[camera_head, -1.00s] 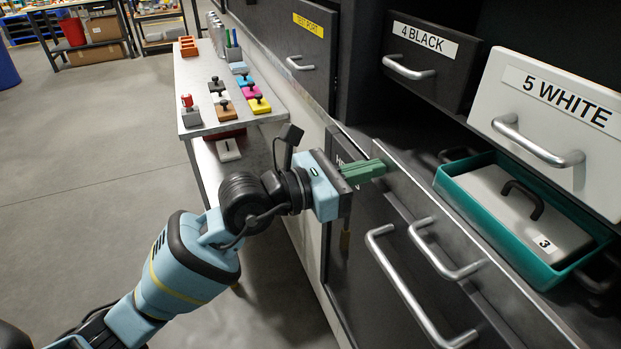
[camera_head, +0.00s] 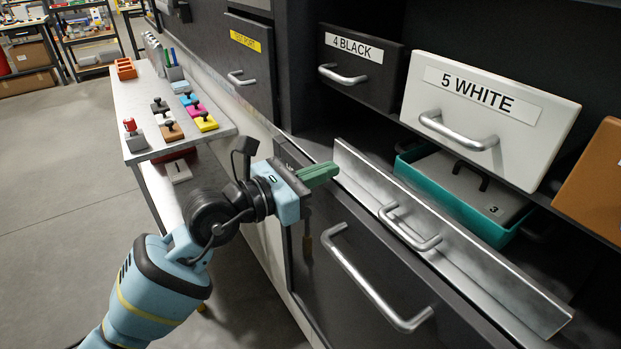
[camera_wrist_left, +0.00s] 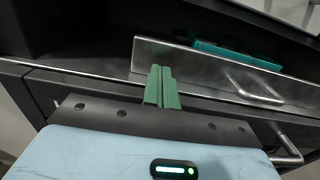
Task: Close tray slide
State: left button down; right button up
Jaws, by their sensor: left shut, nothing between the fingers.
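The tray slide has a long metal front plate (camera_head: 358,172) with a bar handle (camera_head: 410,228). It stands out from a dark shelf opening. A teal tray (camera_head: 455,207) with a grey lid marked 3 sits behind the plate, partly hidden by it. My left gripper (camera_head: 328,172) is shut and empty, its green fingers close by the plate's left end. In the left wrist view the fingertips (camera_wrist_left: 161,73) overlap the plate (camera_wrist_left: 195,62) near its left end; I cannot tell whether they touch. My right gripper is not in view.
Drawers marked 4 BLACK (camera_head: 362,65) and 5 WHITE (camera_head: 487,112) hang above the slide, with a brown drawer (camera_head: 598,185) at right. A large dark drawer (camera_head: 350,260) with a handle is below. A side table (camera_head: 130,95) with stamps stands left. Open floor lies beyond.

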pick_arm(q)
jog(key=b+v, duration=0.1)
jog(key=v, duration=1)
jog(key=shift+s+a, duration=0.25)
